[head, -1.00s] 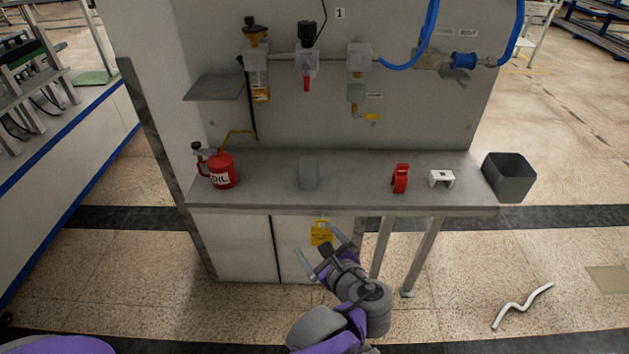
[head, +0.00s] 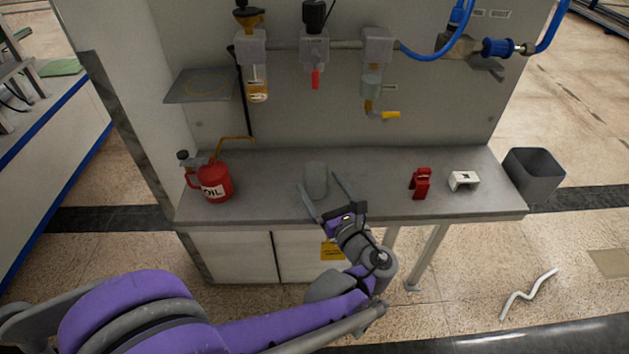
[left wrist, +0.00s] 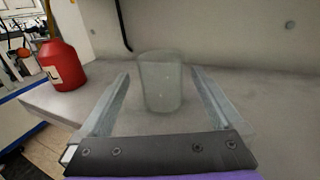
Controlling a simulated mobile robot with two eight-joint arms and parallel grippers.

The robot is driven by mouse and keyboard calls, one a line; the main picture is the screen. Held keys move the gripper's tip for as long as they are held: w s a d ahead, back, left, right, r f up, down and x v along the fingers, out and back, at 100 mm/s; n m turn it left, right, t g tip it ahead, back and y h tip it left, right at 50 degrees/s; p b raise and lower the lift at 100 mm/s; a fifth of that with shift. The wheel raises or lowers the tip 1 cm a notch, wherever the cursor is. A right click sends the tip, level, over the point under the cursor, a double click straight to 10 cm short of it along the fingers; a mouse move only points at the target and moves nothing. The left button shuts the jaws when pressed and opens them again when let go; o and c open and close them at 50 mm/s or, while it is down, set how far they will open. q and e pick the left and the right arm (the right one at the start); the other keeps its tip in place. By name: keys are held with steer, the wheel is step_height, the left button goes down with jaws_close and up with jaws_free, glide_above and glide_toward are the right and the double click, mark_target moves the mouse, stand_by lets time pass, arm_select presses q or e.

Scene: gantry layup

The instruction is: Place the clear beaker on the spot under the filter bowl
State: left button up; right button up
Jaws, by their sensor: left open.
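The clear beaker (head: 316,180) stands upright on the grey bench, pale and see-through. My left gripper (head: 319,184) is open, with its fingers reaching to either side of the beaker. In the left wrist view the beaker (left wrist: 161,82) stands between the two fingertips (left wrist: 160,75), with a gap visible on each side. A filter bowl (head: 372,86) hangs from the right-hand unit on the back panel, with a yellow-handled drain valve (head: 389,114) below it. I cannot make out a marked spot on the bench under it. My right gripper is not in view.
A red oil can (head: 214,184) stands left on the bench (head: 270,205), beneath a small shelf (head: 199,86). A red clamp-like part (head: 420,183) and a white bracket (head: 463,180) lie to the right. A dark bin (head: 533,176) is past the right end. The bench between beaker and red part is clear.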

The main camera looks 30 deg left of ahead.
mark_target(311, 171)
arm_select(q)
steer(key=x, duration=0.7)
steer(key=shift+w+f, duration=0.1)
steer(key=shift+f, duration=0.15)
steer(key=c, duration=1.4)
